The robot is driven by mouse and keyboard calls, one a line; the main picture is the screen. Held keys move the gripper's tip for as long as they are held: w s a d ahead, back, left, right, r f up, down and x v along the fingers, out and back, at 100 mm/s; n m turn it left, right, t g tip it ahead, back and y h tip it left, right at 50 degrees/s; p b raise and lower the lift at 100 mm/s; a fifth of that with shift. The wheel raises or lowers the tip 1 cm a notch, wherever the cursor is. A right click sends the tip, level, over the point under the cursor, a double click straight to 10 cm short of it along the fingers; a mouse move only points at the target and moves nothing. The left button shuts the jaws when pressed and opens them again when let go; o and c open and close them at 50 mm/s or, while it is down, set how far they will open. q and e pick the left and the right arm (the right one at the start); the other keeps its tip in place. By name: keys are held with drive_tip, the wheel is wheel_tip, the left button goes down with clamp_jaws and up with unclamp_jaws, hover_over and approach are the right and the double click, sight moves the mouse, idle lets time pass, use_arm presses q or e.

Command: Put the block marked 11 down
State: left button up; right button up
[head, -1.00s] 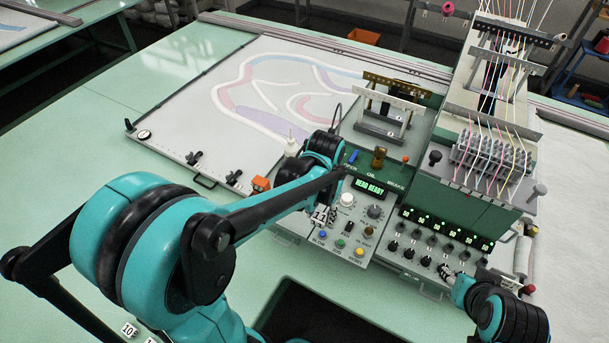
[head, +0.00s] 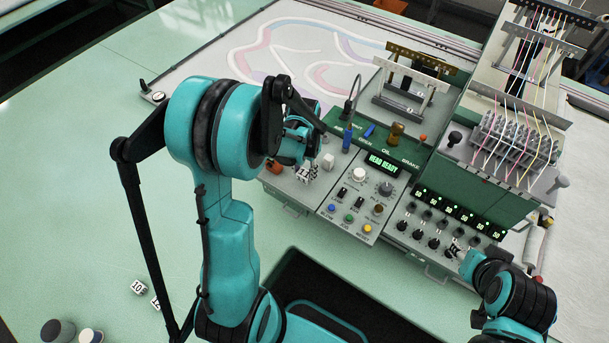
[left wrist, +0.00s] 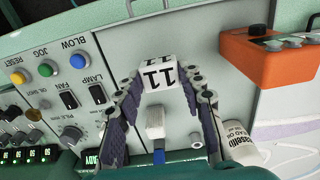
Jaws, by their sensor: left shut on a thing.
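The white block marked 11 (head: 303,173) is between the fingers of my left gripper (head: 309,167), above or at the grey panel left of the control console. In the left wrist view the block (left wrist: 158,75) sits between the two dark fingertips, its number facing the camera. My left gripper (left wrist: 160,84) is shut on it. Whether its underside touches the panel cannot be told. My right gripper (head: 455,249) is beside the row of black knobs at the lower right; its fingers are too small to read.
The console (head: 340,205) has buttons, knobs and switches close by. An orange tray (left wrist: 265,58) and a white bottle (left wrist: 236,143) stand near the left gripper. Block 10 (head: 138,287) and another block (head: 156,302) lie on the green table, which has free room at left.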

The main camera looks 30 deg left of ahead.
sight(304, 173)
use_arm(q)
wheel_tip(304, 173, down, 3)
drive_tip(key=shift+r, duration=0.15)
drive_tip(key=shift+w+f, duration=0.15)
drive_tip(key=shift+f, duration=0.1)
drive_tip(key=shift+f, duration=0.1)
drive_tip(key=o, duration=1.2)
